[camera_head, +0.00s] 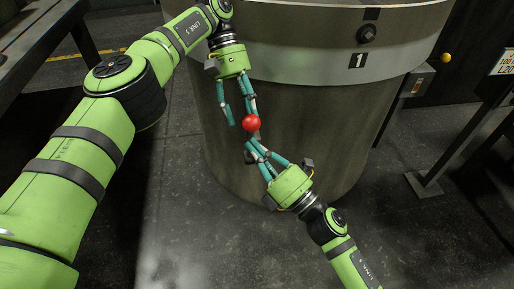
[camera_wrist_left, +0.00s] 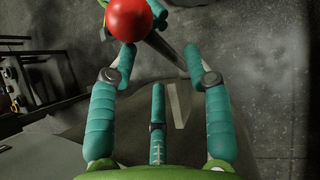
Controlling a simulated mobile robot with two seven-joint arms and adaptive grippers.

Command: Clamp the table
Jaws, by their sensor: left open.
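A red ball knob (camera_head: 251,123) shows in front of a large round metal body (camera_head: 290,130) marked "1". I cannot tell whether this body is the table. In the left wrist view the knob (camera_wrist_left: 130,18) is at the top, just beyond the fingertips, with a grey bar (camera_wrist_left: 165,45) close beside it. My left gripper (camera_head: 243,118) points down at the knob, open, its fingers apart with no grip on it. My right gripper (camera_head: 250,152) comes up from below, its fingertips close under the knob. Whether they touch it or grip anything is hidden.
A dark bench (camera_head: 35,45) stands at the upper left. A post with a box and yellow button (camera_head: 446,58) stands to the right of the round body, near a metal stand (camera_head: 425,184). The dark floor at the lower right is clear.

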